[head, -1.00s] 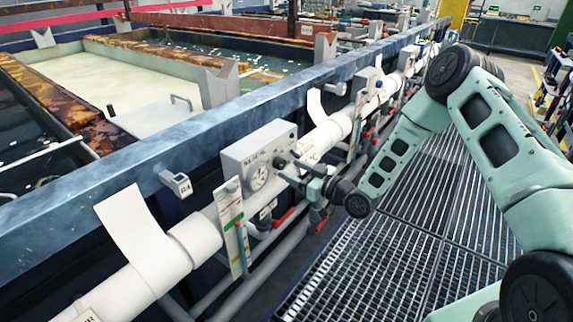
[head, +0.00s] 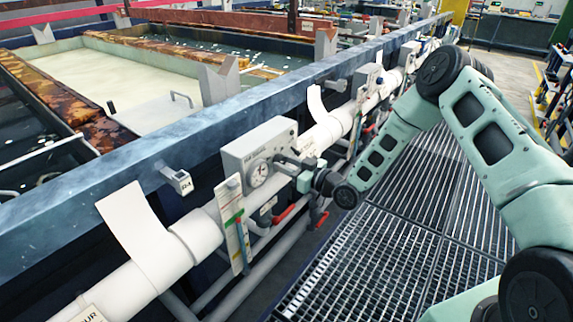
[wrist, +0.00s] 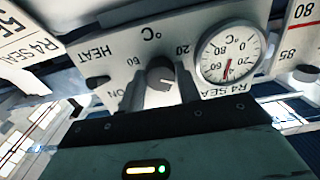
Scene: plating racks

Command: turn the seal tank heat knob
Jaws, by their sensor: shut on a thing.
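The seal tank heat control box (head: 262,143) is a grey panel fixed on the pipe run along the tank. The wrist view shows its face (wrist: 118,60) upside down, with the words HEAT, ON and R4 SEAL. The dark heat knob (wrist: 160,77) sits between my two fingers in the wrist view, beside the round dial gauge (wrist: 228,54) with its red needle. My gripper (wrist: 160,92) is shut on the knob. In the head view my gripper (head: 286,164) is at the right side of the box front, and it hides the knob there.
A white and green strip gauge (head: 234,225) hangs to the left of the box. Valves with red handles (head: 284,213) sit below it. White wrapped pipe (head: 195,237) runs along the blue tank rim (head: 90,175). The grating walkway (head: 375,255) on the right is clear.

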